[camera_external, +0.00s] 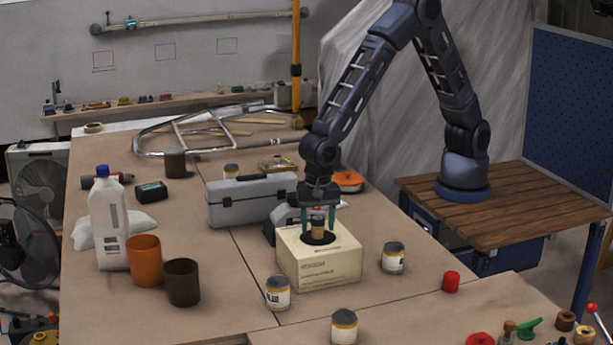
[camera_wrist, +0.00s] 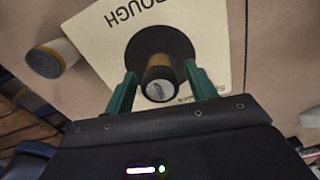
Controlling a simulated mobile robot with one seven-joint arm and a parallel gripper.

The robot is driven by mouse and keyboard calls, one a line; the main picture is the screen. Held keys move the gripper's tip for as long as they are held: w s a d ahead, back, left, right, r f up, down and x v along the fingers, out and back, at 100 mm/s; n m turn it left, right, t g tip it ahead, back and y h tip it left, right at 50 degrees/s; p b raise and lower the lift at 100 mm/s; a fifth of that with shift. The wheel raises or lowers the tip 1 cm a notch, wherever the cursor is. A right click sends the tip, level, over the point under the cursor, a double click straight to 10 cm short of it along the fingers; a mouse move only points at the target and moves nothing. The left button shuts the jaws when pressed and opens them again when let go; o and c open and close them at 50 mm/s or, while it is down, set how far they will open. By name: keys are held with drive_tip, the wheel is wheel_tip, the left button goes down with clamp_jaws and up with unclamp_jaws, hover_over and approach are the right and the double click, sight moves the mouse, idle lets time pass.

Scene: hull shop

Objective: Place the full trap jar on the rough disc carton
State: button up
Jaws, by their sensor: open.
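The carton (camera_external: 320,266) is a cream box on the bench; its top in the wrist view (camera_wrist: 105,40) reads "ROUGH". A black disc (camera_external: 318,238) lies on the carton's top, and also shows in the wrist view (camera_wrist: 140,48). A small dark jar with a tan band (camera_external: 318,222) appears to stand upright on this disc; its pale marked end faces the wrist camera (camera_wrist: 159,90). My gripper (camera_external: 319,224) is open, its green fingers (camera_wrist: 160,88) on either side of the jar. Whether they touch it cannot be told.
Grey-lidded jars (camera_external: 277,292) (camera_external: 393,258) (camera_external: 344,326) stand around the carton. A grey toolbox (camera_external: 252,202) is close behind. An orange cup (camera_external: 145,262), a brown cup (camera_external: 182,284) and a white bottle (camera_external: 108,222) stand left. A red cap (camera_external: 451,281) lies right.

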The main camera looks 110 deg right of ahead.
sight(318, 217)
wheel_tip(318, 217, up, 12)
drive_tip(key=s+d+r+n, duration=0.4)
drive_tip(key=s+d+r, duration=0.25)
drive_tip(key=r, duration=0.25)
drive_tip(key=s+d+r+n+t, duration=0.2)
drive_tip(key=s+d+r+n, duration=0.4)
drive_tip(key=s, duration=0.4)
drive_tip(key=s+d+n+t, duration=0.1)
drive_tip(key=s+d+n, duration=0.3)
drive_tip(key=s, duration=0.7)
drive_tip(key=s+d+r+n+t, duration=0.1)
drive_tip(key=s+d+n, duration=0.4)
drive_tip(key=s, duration=0.6)
drive_tip(key=shift+r+n+t, duration=0.3)
drive_tip(key=shift+n, duration=0.1)
